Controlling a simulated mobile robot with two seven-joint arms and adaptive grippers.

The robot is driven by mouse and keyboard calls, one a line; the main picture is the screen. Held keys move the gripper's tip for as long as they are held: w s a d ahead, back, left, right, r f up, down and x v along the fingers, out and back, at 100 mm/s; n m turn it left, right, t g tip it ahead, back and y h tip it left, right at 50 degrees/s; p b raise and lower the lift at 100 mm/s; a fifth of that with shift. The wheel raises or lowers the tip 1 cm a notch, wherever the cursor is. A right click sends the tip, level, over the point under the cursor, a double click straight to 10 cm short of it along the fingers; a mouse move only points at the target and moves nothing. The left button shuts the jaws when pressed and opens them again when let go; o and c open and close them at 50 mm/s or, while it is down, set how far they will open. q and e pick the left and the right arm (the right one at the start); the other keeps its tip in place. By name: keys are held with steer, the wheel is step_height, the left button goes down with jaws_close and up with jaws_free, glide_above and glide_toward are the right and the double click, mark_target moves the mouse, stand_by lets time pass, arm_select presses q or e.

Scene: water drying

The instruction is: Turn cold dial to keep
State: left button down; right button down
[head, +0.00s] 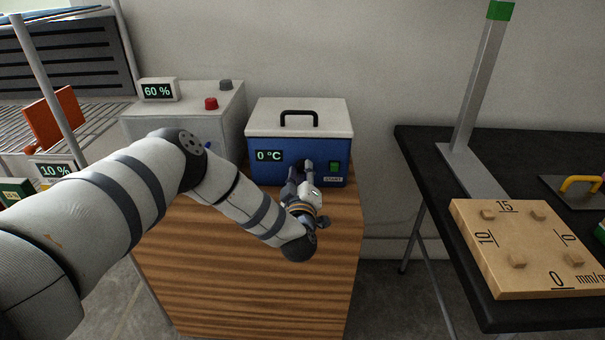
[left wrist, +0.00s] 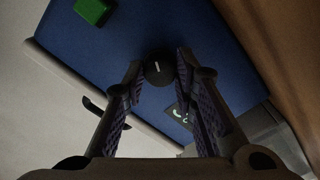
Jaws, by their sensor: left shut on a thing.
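The cold unit (head: 265,175) is a blue box with a white lid and a black handle, standing on a wooden cabinet. Its display (head: 269,156) reads 0 °C. My left gripper (head: 300,168) is at the unit's front face and hides the dial in the head view. In the left wrist view the round black dial (left wrist: 159,69), with a white mark, sits between my left fingertips, which are shut on it. A green button (head: 334,167) labelled START is to the right of the gripper. My right gripper is out of view.
A grey box (head: 226,115) with red and grey knobs and a 60 % display (head: 157,91) stands to the left. A black table (head: 420,150) with a wooden board (head: 520,235) is at the right. Bare floor lies between cabinet and table.

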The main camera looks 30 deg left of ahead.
arm_select(q)
steer(key=n, duration=0.6)
steer(key=shift+f+n+b, duration=0.15)
steer(key=shift+n+b, duration=0.15)
steer(key=shift+n, duration=0.1)
steer(key=n+b, duration=0.1)
steer(key=n, duration=0.5)
steer(key=n+b, duration=0.2)
steer(key=n, duration=0.3)
steer(key=shift+n, duration=0.3)
steer(key=n+b, duration=0.1)
steer(key=n, duration=0.2)
steer(key=shift+n+b, duration=0.35)
steer(key=shift+n, duration=0.05)
steer(key=shift+n+b, duration=0.35)
steer(key=shift+n, duration=0.45)
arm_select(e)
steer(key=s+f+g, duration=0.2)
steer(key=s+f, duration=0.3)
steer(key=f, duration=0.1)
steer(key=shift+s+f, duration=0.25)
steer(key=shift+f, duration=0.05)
arm_select(q)
steer(key=shift+r, duration=0.2)
steer(key=c, duration=1.3)
jaws_free()
